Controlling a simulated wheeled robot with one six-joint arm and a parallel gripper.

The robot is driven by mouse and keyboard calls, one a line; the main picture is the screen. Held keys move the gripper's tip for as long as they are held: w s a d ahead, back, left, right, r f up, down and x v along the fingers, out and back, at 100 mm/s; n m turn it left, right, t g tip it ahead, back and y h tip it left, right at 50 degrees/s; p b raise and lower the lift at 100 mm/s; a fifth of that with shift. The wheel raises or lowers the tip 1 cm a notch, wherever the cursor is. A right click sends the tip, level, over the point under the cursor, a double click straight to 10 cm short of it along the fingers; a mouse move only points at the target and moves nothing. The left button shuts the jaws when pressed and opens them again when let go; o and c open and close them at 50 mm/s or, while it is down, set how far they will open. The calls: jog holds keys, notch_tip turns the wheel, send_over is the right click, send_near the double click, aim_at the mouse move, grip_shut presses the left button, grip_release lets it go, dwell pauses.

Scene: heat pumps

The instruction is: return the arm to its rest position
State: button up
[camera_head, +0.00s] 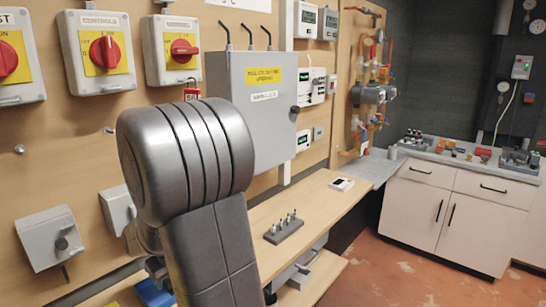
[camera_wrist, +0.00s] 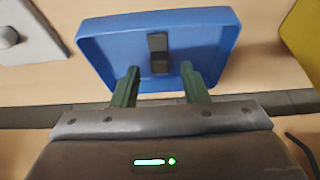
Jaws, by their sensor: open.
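My arm stands large in the middle of the head camera view, bent at a grey joint, and my gripper is hidden behind it there. In the wrist view my gripper (camera_wrist: 160,84) shows two dark green fingers spread apart, with nothing between their tips. A shallow blue tray (camera_wrist: 100,45) lies ahead of the fingers, with a small black object (camera_wrist: 158,55) in it. The fingers overlap the tray's near edge in the picture; I cannot tell whether they touch it. A bit of blue (camera_head: 153,292) also shows low beside my arm in the head view.
A wooden panel carries red rotary switches (camera_head: 104,52) and a grey control box (camera_head: 252,105). A wooden bench (camera_head: 320,210) below holds a grey block with small upright pieces (camera_head: 284,228). White cabinets (camera_head: 455,215) stand at the far right. The reddish floor (camera_head: 400,275) before them is clear.

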jog(key=shift+r, duration=0.5)
